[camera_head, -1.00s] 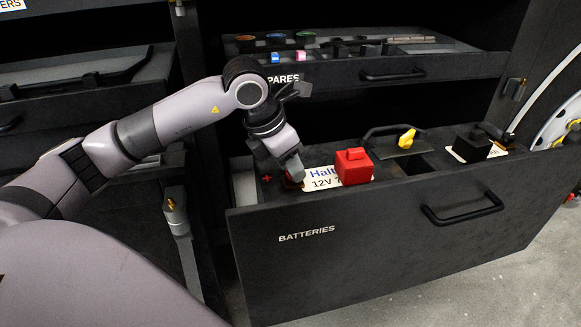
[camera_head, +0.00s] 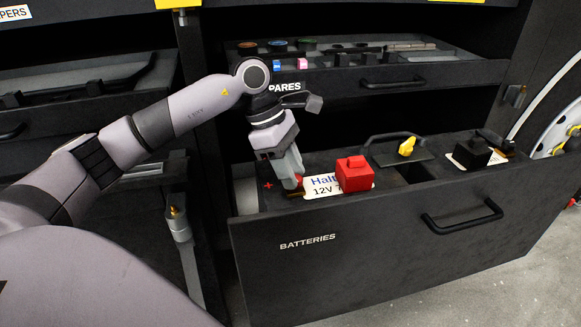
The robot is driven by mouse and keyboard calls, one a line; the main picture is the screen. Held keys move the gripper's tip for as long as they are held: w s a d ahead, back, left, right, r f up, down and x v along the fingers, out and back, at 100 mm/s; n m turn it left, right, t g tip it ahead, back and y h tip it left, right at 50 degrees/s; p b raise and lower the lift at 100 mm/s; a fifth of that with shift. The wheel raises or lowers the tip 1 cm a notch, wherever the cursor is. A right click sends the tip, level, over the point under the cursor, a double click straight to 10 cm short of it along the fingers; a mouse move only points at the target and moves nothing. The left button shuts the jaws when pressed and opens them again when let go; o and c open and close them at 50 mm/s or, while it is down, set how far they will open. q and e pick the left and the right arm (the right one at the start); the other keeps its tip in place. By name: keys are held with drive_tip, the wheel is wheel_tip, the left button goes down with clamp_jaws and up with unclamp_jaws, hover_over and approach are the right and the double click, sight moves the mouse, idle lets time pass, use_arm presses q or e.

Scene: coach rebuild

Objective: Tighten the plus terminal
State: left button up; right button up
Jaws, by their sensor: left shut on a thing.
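The battery (camera_head: 330,198) sits in the pulled-out drawer, with a red plus sign (camera_head: 267,185) printed on its left part. My left gripper (camera_head: 297,183) points down beside that sign and is shut on the plus terminal (camera_head: 299,179). A little red shows at the fingertips and a brass-coloured bit just below; the fingers hide most of the terminal. A red cap (camera_head: 354,174) stands on the battery to the right of the gripper, apart from it. A black cap (camera_head: 472,153) stands farther right. My right gripper is not in view.
The drawer marked BATTERIES (camera_head: 307,241) stands open with a black handle (camera_head: 462,218) in front. A yellow knob (camera_head: 407,146) sits near a black carrying handle. The spares drawer (camera_head: 430,72) is open above, close behind my wrist.

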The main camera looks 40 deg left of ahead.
use_arm(q)
drive_tip(key=shift+w+m+g, duration=0.1)
drive_tip(key=shift+m+g, duration=0.3)
drive_tip(key=shift+m, duration=0.6)
drive_tip(key=o, duration=1)
drive_tip(key=shift+o, duration=0.2)
drive_tip(key=shift+a+r, duration=0.1)
drive_tip(key=p+v, duration=0.1)
drive_tip(key=v, duration=0.6)
